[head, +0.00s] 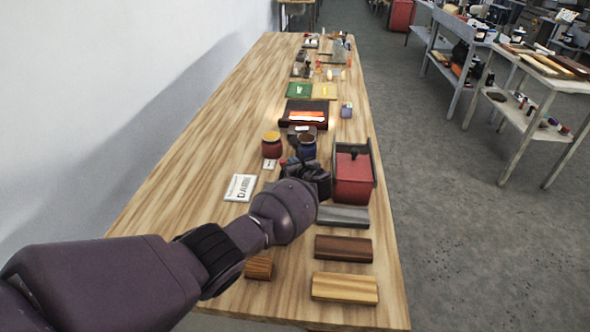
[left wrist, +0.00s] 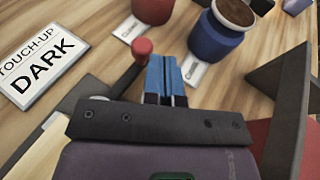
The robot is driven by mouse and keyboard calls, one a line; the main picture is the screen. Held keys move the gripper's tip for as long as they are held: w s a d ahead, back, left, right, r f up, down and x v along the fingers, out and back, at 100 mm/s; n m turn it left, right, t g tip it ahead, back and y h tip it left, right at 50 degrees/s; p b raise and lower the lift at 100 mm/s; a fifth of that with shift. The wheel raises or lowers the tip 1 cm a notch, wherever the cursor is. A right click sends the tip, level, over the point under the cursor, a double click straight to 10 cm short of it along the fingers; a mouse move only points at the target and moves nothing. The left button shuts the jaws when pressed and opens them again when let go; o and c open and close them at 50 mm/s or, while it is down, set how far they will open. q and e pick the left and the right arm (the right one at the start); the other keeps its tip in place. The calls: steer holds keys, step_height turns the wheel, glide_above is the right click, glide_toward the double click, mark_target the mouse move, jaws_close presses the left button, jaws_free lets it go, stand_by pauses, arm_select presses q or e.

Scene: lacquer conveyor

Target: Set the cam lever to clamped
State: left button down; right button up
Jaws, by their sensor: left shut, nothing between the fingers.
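The cam lever (left wrist: 130,78) shows in the left wrist view as a dark arm with a red ball knob (left wrist: 143,47) at its upper end. Its lower end and the dark clamp base are partly hidden behind my gripper. In the head view only the red knob (head: 283,161) shows, just left of my gripper. My left gripper (left wrist: 166,62) has its blue fingers together and empty, pointing away just right of the knob. I cannot tell whether the fingers touch the lever. In the head view the left gripper (head: 308,168) is over the table. My right gripper is out of view.
A red box in a dark frame (head: 354,172) stands close on the right. A red jar (head: 271,147) and a blue jar (head: 307,146) stand beyond. A "TOUCH-UP DARK" card (head: 240,188) lies left. Wooden blocks (head: 344,248) lie nearer. The table's left side is clear.

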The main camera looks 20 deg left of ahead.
arm_select(q)
steer(key=p+v, duration=0.2)
steer(key=v, duration=0.6)
steer(key=shift+d+r, duration=0.1)
steer(key=shift+r, duration=0.1)
steer(key=shift+s+d+r+p, duration=0.1)
steer(key=shift+s+d+p, duration=0.2)
steer(key=shift+s, duration=0.1)
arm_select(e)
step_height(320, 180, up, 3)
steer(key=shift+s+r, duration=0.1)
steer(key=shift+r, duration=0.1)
